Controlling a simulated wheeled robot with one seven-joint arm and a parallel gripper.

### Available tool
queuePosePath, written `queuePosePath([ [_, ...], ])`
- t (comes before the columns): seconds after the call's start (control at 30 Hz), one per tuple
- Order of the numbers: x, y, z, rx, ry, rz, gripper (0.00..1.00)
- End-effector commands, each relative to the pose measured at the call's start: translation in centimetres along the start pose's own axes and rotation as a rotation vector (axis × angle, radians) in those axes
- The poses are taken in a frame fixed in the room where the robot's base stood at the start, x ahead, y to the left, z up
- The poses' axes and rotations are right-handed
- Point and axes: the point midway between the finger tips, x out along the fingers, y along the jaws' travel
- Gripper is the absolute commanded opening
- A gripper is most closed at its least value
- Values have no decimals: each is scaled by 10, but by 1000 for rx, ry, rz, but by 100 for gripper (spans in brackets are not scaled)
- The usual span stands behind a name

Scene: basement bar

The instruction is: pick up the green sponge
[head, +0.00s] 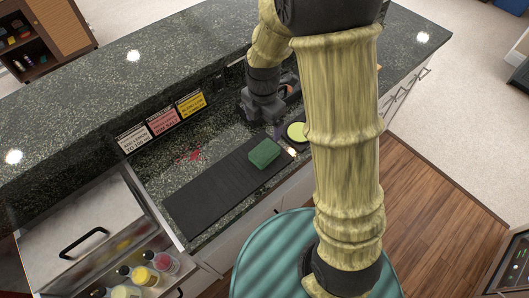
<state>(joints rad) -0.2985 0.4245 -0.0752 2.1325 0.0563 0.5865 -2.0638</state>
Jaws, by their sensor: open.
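The green sponge (264,153) lies on the right part of a long black mat (205,194) on the lower dark stone counter. My gripper (266,118) is open, just behind the sponge in the picture, near the raised bar ledge. It appears apart from the sponge. Its fingertips are small and dark, so their exact outline is hard to make out. My arm covers the counter to the right of the sponge.
A round yellow-green item (297,131) sits right of the sponge, close to my arm. Several small signs (162,122) stand along the ledge. A steel bin (80,222) with bottles (145,274) is at lower left. A teal round stool (285,255) stands in front.

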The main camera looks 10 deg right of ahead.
Motion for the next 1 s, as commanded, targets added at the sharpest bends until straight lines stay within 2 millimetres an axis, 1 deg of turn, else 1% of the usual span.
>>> queuePosePath([
  [0.03, 8, -1, 0, 0, 2, -6, 85],
  [0.2, 34, -1, -1, -2, 2, -6, 85],
  [0.6, 88, 0, 0, -2, 1, -3, 85],
  [0.73, 97, 0, 0, -1, 0, -1, 85],
  [1.0, 98, 0, 0, -2, -1, 1, 85],
])
